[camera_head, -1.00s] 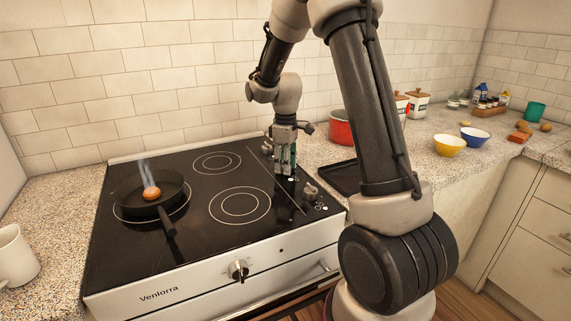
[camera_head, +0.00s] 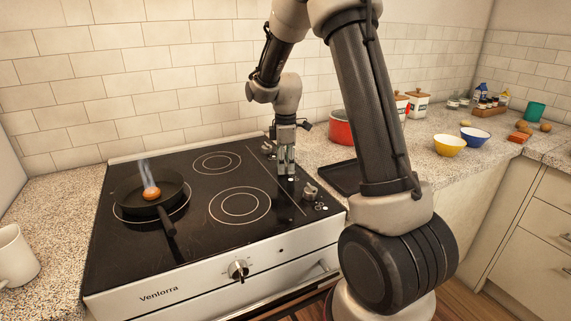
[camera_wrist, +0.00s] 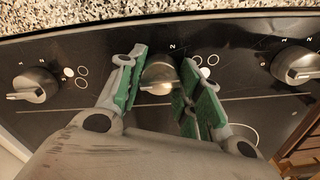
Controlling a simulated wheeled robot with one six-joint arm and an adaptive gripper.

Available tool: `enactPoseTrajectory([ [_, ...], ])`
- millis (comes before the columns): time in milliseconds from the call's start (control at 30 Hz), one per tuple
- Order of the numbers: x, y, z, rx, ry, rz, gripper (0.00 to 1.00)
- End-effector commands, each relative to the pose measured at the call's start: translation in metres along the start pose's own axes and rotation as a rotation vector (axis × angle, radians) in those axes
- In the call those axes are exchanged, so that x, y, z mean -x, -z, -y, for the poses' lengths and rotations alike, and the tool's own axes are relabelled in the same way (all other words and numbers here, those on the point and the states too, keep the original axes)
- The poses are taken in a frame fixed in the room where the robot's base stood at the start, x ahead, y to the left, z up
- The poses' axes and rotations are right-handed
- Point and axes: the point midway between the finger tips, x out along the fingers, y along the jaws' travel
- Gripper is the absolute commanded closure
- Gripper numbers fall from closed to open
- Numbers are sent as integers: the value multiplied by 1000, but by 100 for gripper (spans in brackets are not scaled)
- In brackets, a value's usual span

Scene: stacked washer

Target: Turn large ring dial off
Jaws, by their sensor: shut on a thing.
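A silver stove dial (camera_wrist: 158,76) sits between the green-padded fingers of my gripper (camera_wrist: 161,74) in the wrist view, with its pointer toward the lower left. In the head view my gripper (camera_head: 286,168) points down onto the dial strip at the cooktop's right side, and its fingers hide the dial. The gripper is shut on this dial. Two like dials flank it in the wrist view, one at left (camera_wrist: 35,86) and one at right (camera_wrist: 296,65). The ring marks beside the held dial are partly covered by the fingers.
A red pot (camera_head: 341,128) and a black tray (camera_head: 343,178) are close right of the dials. The middle of the cooktop is clear.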

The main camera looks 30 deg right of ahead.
Motion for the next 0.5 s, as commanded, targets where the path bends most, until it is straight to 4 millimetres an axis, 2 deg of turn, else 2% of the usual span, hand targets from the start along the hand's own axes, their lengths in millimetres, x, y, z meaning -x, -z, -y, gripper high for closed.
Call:
enactPoseTrajectory([
  [233,1,0,-1,1,-3,0,89],
  [267,1,0,-1,1,-3,0,62],
  [300,1,0,-1,1,-3,0,54],
  [367,1,0,-1,1,-2,0,43],
  [500,0,0,0,0,-1,0,42],
])
